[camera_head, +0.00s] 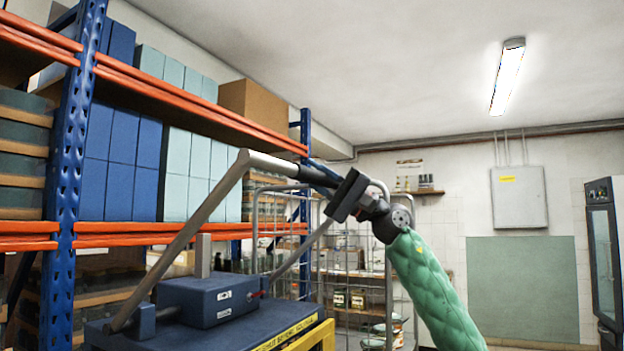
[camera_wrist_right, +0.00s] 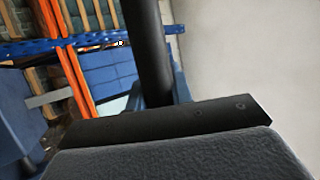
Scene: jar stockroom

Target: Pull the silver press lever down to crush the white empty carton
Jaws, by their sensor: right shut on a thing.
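The silver press lever (camera_head: 190,225) slants up from the blue press (camera_head: 208,302) at the lower left. At its top it bends right into a crossbar with a dark grip. My right gripper (camera_head: 338,188) is shut on the dark grip of the lever, high above the press. In the right wrist view the grip shows as a black bar (camera_wrist_right: 150,50) running up from behind the gripper's dark body. The white carton is not visible in either view. My left gripper is not in view.
A tall rack with blue posts and orange beams (camera_head: 190,100) stands close behind the press, loaded with boxes. A wire shelf cart (camera_head: 388,290) stands behind my right arm. The press has a yellow front edge (camera_head: 300,338). Open room lies to the right.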

